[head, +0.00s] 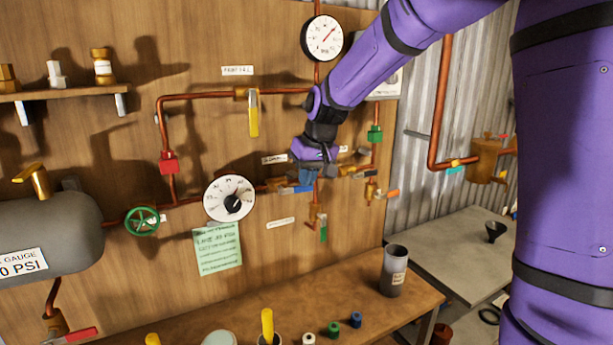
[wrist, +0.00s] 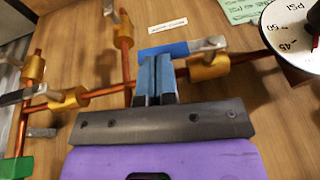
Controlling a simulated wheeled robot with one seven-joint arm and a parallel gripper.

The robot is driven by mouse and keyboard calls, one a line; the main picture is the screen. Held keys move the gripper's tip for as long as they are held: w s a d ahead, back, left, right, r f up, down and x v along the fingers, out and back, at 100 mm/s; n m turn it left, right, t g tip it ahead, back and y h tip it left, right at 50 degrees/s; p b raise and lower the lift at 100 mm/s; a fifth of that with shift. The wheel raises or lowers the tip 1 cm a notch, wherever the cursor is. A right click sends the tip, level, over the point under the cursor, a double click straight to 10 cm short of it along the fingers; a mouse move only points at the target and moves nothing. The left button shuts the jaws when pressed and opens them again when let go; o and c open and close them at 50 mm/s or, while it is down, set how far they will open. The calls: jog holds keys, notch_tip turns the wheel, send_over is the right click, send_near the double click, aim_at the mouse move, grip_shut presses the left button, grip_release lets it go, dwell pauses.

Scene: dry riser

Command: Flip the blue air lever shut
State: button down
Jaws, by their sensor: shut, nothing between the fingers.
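The blue air lever (head: 297,189) sits on a brass valve in the copper pipe on the wooden panel. In the wrist view the blue lever (wrist: 170,50) runs from a metal stub beside the brass valve body (wrist: 208,67), roughly along the pipe. My gripper (head: 307,178) is at the lever in the head view and hides part of it and the pipe. In the wrist view my gripper (wrist: 156,62) is shut and empty, its blue fingertips overlapping the lever's free end. I cannot tell whether they touch it.
A yellow lever (head: 253,115), a green lever (head: 323,228) and an orange lever (head: 390,193) are on nearby pipes. A white dial (head: 230,198) is left of the lever, and a gauge (head: 322,38) is above. A workbench (head: 345,300) with small items stands below.

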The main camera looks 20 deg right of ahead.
notch_tip(320, 180, down, 7)
jog(key=a+m+y, duration=0.1)
jog(key=m+y, duration=0.1)
jog(key=y, duration=1.1)
jog(key=shift+f+y, duration=0.15)
jog(key=shift+y, duration=0.15)
jog(key=shift+s, duration=0.1)
jog(key=f+v, duration=0.2)
jog(key=v, duration=1)
jog(key=shift+d, duration=0.65)
jog(key=shift+f, duration=0.1)
